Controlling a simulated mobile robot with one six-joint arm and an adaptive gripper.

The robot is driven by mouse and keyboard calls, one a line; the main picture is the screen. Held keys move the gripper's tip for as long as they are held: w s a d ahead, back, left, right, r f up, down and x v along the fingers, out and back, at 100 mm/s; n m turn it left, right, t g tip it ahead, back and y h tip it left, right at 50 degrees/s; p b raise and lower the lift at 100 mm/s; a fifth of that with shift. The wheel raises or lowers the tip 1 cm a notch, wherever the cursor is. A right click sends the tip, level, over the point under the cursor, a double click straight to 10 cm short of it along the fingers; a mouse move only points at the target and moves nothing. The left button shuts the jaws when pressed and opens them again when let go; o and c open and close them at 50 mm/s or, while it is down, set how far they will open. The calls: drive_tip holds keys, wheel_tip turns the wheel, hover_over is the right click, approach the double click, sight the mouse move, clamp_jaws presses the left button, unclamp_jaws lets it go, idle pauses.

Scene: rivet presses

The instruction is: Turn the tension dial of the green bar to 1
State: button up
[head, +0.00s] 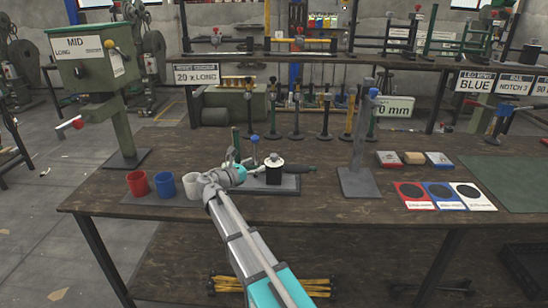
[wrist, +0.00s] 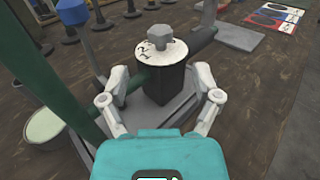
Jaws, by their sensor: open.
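The numbers are only partly readable. My gripper (wrist: 162,88) is open, its fingers on either side of the black block, below the dial. Contact cannot be told.
Red (head: 138,184), blue (head: 165,182) and white (head: 192,186) cups stand left of my gripper. A thin green post (wrist: 50,80) rises close on the left. A grey column (head: 360,150) stands to the right. Coloured cards (head: 415,196) lie farther right.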

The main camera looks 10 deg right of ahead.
sight(271, 158)
drive_tip(key=x, duration=0.9)
drive_tip(key=shift+c, duration=0.2)
clamp_jaws()
